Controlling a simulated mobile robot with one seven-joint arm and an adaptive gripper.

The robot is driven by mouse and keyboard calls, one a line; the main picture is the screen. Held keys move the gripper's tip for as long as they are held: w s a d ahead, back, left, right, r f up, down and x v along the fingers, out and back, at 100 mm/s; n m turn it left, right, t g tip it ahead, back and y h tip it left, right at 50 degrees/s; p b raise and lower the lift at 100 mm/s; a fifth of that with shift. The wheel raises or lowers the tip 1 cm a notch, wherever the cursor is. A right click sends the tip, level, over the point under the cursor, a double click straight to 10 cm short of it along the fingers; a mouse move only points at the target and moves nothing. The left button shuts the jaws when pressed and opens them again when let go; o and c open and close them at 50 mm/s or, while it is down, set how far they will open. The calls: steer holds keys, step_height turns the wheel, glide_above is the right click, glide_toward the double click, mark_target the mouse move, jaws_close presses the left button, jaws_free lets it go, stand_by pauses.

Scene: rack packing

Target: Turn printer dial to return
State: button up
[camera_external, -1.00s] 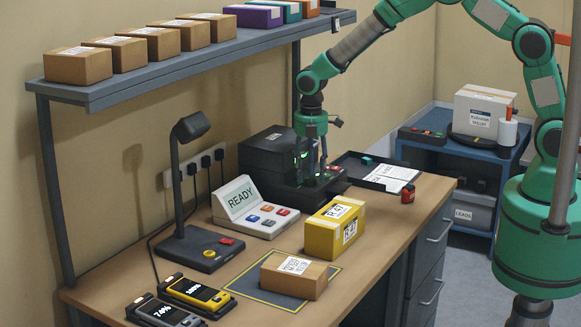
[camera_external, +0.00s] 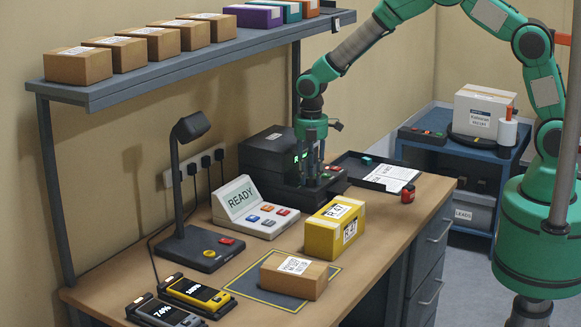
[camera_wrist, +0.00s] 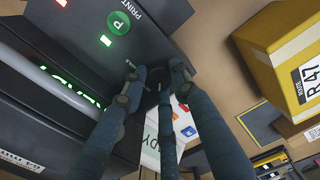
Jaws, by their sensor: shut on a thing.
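The dark label printer (camera_external: 268,152) stands at the back of the bench. My gripper (camera_external: 312,184) is over its front part, fingers pointing down. In the wrist view, my gripper's fingers (camera_wrist: 156,80) are closed around a dark round dial (camera_wrist: 150,98), mostly hidden by them. A green PRINT button (camera_wrist: 117,23) is beside it. A lit green display (camera_wrist: 80,92) on the printer is partly covered by a finger, so its word cannot be read in full. In the external view a green letter R shows there. The dial's setting cannot be read.
A yellow box (camera_external: 335,228) stands just in front of the printer, and a white READY console (camera_external: 255,208) to its left. A dark tray with papers (camera_external: 378,172) lies to the right. The shelf (camera_external: 200,55) hangs above the bench's back.

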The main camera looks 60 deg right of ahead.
mark_target(311, 178)
steer(key=m, duration=0.8)
steer(key=shift+m+p, duration=0.3)
steer(key=shift+p, duration=0.1)
stand_by(0.5)
steer(key=o, duration=1.2)
steer(key=shift+c, duration=0.2)
steer(key=shift+r, duration=0.15)
step_height(311, 178, up, 12)
